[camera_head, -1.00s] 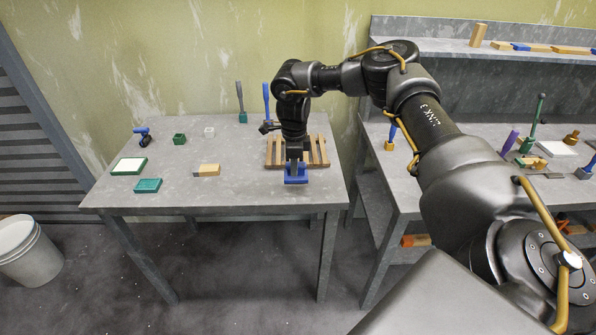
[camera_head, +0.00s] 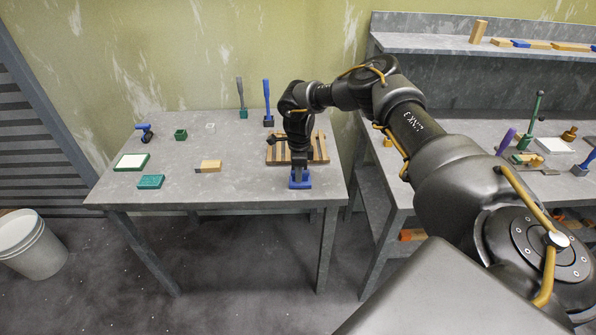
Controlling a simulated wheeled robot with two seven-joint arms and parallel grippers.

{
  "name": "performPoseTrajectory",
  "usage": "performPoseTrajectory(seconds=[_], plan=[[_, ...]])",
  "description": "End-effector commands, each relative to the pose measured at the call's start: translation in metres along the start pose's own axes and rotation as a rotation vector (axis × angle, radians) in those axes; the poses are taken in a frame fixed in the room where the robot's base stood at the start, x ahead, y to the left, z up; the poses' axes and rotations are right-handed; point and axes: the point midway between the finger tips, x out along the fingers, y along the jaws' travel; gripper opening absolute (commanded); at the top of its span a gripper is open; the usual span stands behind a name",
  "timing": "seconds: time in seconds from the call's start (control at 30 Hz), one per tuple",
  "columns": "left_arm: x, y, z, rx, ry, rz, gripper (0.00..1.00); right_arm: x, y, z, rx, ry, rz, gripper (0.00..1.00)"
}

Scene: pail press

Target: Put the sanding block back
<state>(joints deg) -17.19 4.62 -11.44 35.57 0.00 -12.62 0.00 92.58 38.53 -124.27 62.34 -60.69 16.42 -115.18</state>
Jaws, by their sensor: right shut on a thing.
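My right gripper (camera_head: 299,176) points straight down near the front right of the left table (camera_head: 240,190). It is shut on a blue block (camera_head: 300,184), which looks to be the sanding block; the fingers hide part of it. The block is low over the tabletop, in front of the slatted wooden rack (camera_head: 318,151). I cannot tell whether its underside touches the table. My left gripper is not in view.
A tan block with a dark end (camera_head: 210,166), a teal tray (camera_head: 150,182), a green-rimmed white tray (camera_head: 132,162) and a green cup (camera_head: 181,134) stand to the left. Upright tools, including a blue one (camera_head: 267,104), stand behind. The front middle is clear.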

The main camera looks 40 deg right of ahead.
Motion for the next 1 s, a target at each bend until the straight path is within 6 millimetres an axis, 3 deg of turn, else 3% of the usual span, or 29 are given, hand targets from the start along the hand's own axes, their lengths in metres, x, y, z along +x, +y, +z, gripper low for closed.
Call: performPoseTrajectory(seconds=[0.1,0.13,0.27,0.67,1.0], plan=[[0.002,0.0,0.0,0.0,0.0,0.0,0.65,0.004,0.0,0.0,0.0,0.0,0.0,0.04],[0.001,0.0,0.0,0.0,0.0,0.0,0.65,0.003,0.0,0.0,0.0,0.0,0.0,0.26],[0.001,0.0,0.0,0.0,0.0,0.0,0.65,0.003,0.0,0.0,0.0,0.0,0.0,0.43],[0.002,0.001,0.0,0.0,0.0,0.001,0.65,-0.005,0.0,0.0,0.001,-0.001,-0.001,0.44],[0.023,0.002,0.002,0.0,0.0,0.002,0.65,-0.07,-0.001,0.001,0.0,-0.003,-0.004,0.44]])
